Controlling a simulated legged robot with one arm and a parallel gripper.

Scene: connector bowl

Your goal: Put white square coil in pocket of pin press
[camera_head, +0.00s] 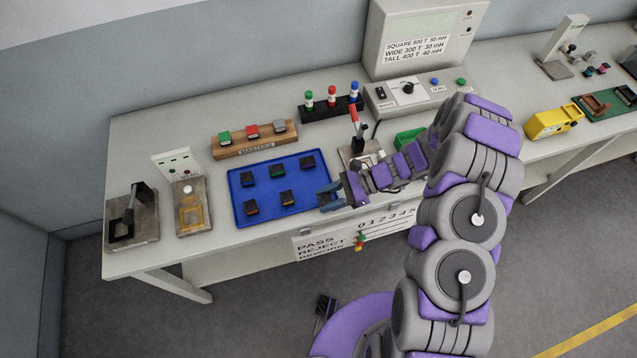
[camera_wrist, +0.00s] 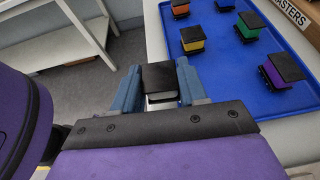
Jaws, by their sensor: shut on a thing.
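My gripper (camera_head: 329,198) is shut on a square part with a black top plate and a whitish coil body, the white square coil (camera_wrist: 161,97). In the wrist view it sits upright between the two blue fingers (camera_wrist: 158,88). In the head view the gripper is at the right front corner of the blue tray and the held coil is hard to make out. No label names the pin press. A red-handled lever fixture (camera_head: 355,142) stands behind the gripper. A black-lever fixture (camera_head: 131,214) with a square opening stands at the bench's left end.
The blue tray (camera_head: 236,192) holds several black-topped coils in other colours, also seen in the wrist view (camera_wrist: 215,70). A fixture with an amber part (camera_head: 191,207) stands left of it. The masters block (camera_head: 254,141) and a green bin (camera_head: 409,139) are nearby. The bench's front edge is close.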

